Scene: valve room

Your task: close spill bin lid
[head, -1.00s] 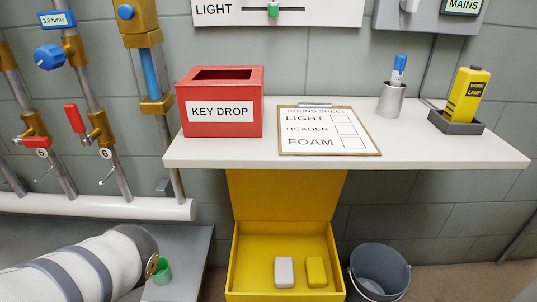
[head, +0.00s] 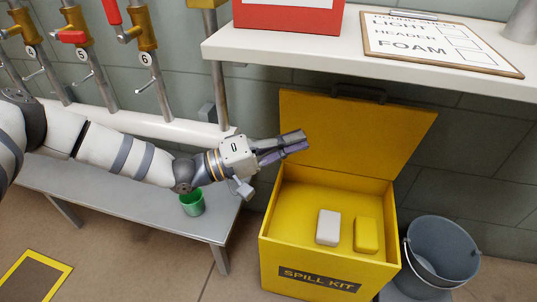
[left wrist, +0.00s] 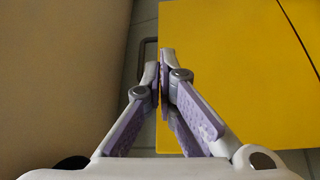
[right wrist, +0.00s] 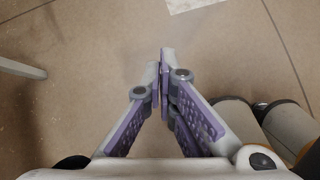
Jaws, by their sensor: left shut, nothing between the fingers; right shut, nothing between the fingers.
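The yellow spill bin (head: 300,284) stands on the floor under the shelf, marked SPILL KIT. Its lid (head: 355,135) is open, raised upright at the back, with a dark handle (head: 358,93) at its top edge. A white block (head: 328,228) and a yellow block (head: 366,235) lie inside. My left gripper (head: 304,139) is shut and empty, in front of the lid's left part in the head view. In the left wrist view, the shut fingertips (left wrist: 165,58) overlap the left edge of the yellow lid (left wrist: 225,75). My right gripper (right wrist: 164,55) is shut and empty above bare floor.
A grey bucket (head: 441,255) stands right of the bin. A grey bench (head: 120,203) with a green cup (head: 192,201) is at the left. The white shelf (head: 300,52) overhangs behind the lid, with a red box (head: 290,15) and clipboard (head: 440,45).

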